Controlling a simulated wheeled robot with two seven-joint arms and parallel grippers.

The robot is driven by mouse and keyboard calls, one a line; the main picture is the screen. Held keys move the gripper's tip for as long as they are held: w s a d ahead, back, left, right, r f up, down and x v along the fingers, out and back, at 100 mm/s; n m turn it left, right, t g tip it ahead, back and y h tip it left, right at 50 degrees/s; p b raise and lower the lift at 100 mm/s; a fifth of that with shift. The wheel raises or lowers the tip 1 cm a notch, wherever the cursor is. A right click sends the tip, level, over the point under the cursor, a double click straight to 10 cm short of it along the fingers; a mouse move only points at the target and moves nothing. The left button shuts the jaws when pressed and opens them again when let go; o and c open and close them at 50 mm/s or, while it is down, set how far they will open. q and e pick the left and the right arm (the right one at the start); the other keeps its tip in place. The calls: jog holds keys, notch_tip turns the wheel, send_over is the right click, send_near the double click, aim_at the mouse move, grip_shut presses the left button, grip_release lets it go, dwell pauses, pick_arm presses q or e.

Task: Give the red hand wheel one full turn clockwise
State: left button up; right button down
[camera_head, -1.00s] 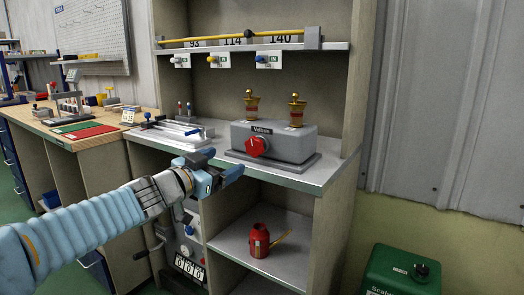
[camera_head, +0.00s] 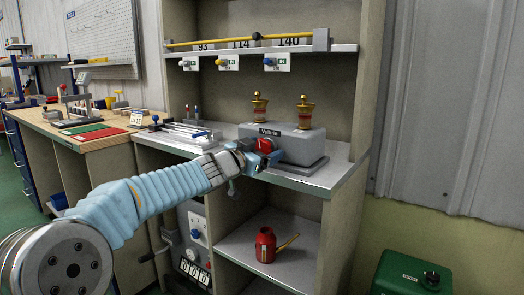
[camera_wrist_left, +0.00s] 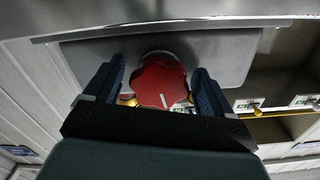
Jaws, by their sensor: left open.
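The red hand wheel (camera_head: 265,145) is on the front of a grey box (camera_head: 300,146) on the metal shelf. In the left wrist view the wheel (camera_wrist_left: 158,82) shows a lobed rim and a white mark. My left gripper (camera_head: 268,155) is open at the wheel, and its arm partly hides the wheel in the head view. In the left wrist view the blue fingers of the left gripper (camera_wrist_left: 156,92) stand on either side of the wheel; I cannot tell whether they touch it. My right gripper is not in view.
Two brass fittings (camera_head: 305,113) stand on top of the box. A red oil can (camera_head: 265,246) is on the lower shelf. A green container (camera_head: 410,272) stands at the lower right. A yellow bar (camera_head: 240,41) and small valves (camera_head: 228,63) are above. A side bench (camera_head: 95,140) holds tools.

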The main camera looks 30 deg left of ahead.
pick_arm(q)
jog(key=c, duration=1)
jog(key=shift+r+m+p, duration=0.1)
jog(key=shift+m+p, duration=0.3)
jog(key=shift+m, duration=0.4)
jog(key=shift+c, duration=0.2)
jog(key=o, duration=1)
jog(key=shift+o, duration=0.2)
jog(key=shift+s, duration=0.1)
